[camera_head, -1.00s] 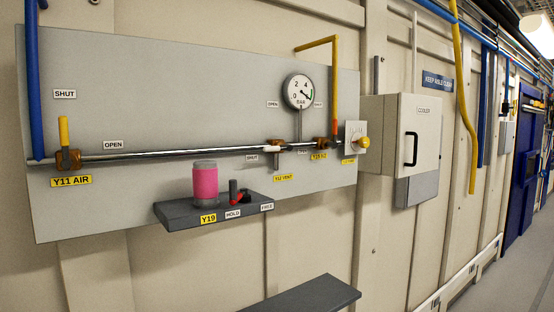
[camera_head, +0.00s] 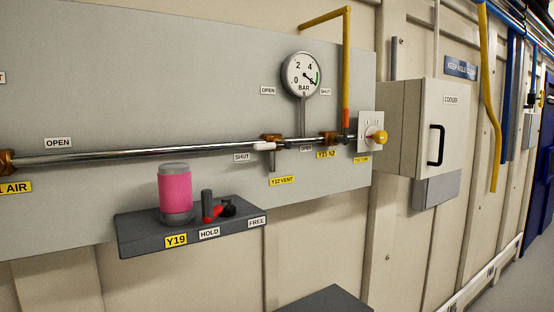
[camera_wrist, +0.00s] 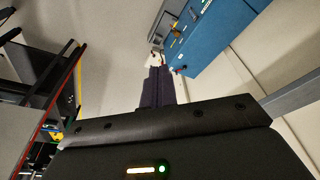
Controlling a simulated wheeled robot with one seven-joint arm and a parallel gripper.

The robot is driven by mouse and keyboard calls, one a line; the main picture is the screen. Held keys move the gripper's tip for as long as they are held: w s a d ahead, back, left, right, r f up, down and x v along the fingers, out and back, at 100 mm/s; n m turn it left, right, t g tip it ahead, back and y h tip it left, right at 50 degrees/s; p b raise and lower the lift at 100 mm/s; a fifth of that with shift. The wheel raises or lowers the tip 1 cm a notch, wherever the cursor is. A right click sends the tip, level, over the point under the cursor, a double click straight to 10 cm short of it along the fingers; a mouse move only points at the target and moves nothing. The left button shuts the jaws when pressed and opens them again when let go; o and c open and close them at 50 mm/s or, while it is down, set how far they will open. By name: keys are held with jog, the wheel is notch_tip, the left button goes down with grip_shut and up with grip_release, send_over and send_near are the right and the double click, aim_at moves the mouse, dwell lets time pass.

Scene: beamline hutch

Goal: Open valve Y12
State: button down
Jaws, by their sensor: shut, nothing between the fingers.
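Valve Y12 is a brass fitting (camera_head: 272,138) on the horizontal pipe in the head view, above the yellow Y12 VENT label (camera_head: 282,181). Its small white-ended handle (camera_head: 264,146) lies roughly along the pipe, its end towards the left. A SHUT tag (camera_head: 242,157) is just left of and below it, and an OPEN tag (camera_head: 306,149) is to the right. My gripper (camera_wrist: 156,70) shows only in the wrist view, its dark fingers shut and empty. It is away from the valve, which is not visible in the wrist view.
A grey shelf (camera_head: 140,239) below the pipe bears a pink-banded cylinder (camera_head: 175,190) and a red-handled part (camera_head: 212,212). A dark ledge (camera_head: 325,302) juts out below.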

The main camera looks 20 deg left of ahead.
jog(key=w+a+r+n+t+y+b, duration=0.1)
jog(key=w+a+r+t+y, duration=0.1)
jog(key=w+a+r+t, duration=0.45)
jog(key=w+a+r+n+t+y+b, duration=0.1)
jog(key=w+a+r+t, duration=0.3)
jog(key=w+r, duration=0.6)
jog(key=s+a+r+n+t+y, duration=0.1)
jog(key=a+r+n+y, duration=0.1)
jog(key=a+r+y, duration=0.3)
jog(key=s+a+r+n+t+y, duration=0.1)
jog(key=s+a+r+n+y, duration=0.1)
jog(key=r, duration=0.9)
jog(key=s+a+r+n+t+y, duration=0.1)
jog(key=s+a+r+n+y, duration=0.1)
jog(key=a+r+n+y, duration=0.2)
jog(key=a+r+y, duration=0.3)
jog(key=r+y, duration=0.2)
jog(key=shift+s+a+b, duration=0.15)
jog(key=shift+a+b, duration=0.2)
jog(key=shift+b, duration=0.05)
